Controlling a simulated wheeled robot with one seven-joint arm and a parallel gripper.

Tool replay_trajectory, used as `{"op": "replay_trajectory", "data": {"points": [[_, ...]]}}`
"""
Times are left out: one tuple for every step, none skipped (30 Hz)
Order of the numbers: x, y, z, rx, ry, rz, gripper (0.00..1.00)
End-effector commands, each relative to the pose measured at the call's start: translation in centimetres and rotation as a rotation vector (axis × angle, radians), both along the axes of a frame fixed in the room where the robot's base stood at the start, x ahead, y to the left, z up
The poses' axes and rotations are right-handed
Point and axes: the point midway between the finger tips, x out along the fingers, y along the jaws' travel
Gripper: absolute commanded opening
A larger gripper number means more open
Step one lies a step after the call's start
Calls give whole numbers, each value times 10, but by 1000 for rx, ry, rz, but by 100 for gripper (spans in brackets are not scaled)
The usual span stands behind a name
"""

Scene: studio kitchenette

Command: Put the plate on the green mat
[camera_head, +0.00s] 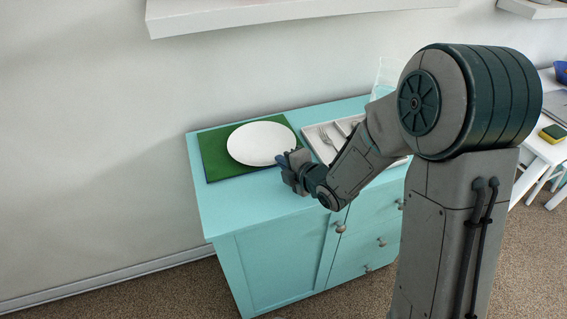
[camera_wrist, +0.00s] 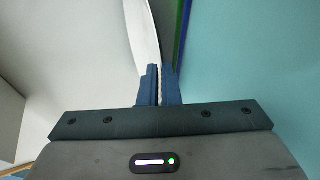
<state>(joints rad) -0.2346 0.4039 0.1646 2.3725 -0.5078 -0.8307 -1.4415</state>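The white plate (camera_head: 258,142) is over the green mat (camera_head: 214,158) on the turquoise cabinet top, covering much of the mat's middle and right part. My gripper (camera_head: 287,162) is at the plate's near right rim. In the wrist view the plate (camera_wrist: 143,28) shows nearly edge-on, and its rim runs in between the two blue fingers of my gripper (camera_wrist: 159,85), which are closed on it. A strip of the green mat (camera_wrist: 180,25) lies close beside it there. I cannot tell whether the plate touches the mat or is slightly above it.
A light cutlery tray (camera_head: 318,143) with utensils stands right of the mat, close to my arm. The turquoise cabinet (camera_head: 235,205) has bare top in front of the mat. A white shelf (camera_head: 240,17) is on the wall above. A sponge (camera_head: 552,133) lies on a white table far right.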

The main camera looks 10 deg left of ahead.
Motion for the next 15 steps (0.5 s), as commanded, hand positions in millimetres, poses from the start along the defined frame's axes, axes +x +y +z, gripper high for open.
{"op": "replay_trajectory", "data": {"points": [[0,0,-2,1,-2,0,0],[0,0,-2,1,-2,0,0],[0,0,-2,0,-3,1,0],[0,0,-2,1,-3,1,0],[0,0,-2,1,-3,1,0],[0,0,-2,1,-3,1,0],[0,0,-2,1,-3,1,0],[0,0,-3,-1,-1,0,9],[0,0,-2,-1,-1,0,20],[0,0,-2,-1,-1,0,25],[0,0,-2,-1,-1,0,25],[0,0,-2,-1,-1,0,25],[0,0,-2,-1,-1,0,25],[0,0,-2,-1,-1,0,25],[0,0,-2,-1,-1,0,25]]}}
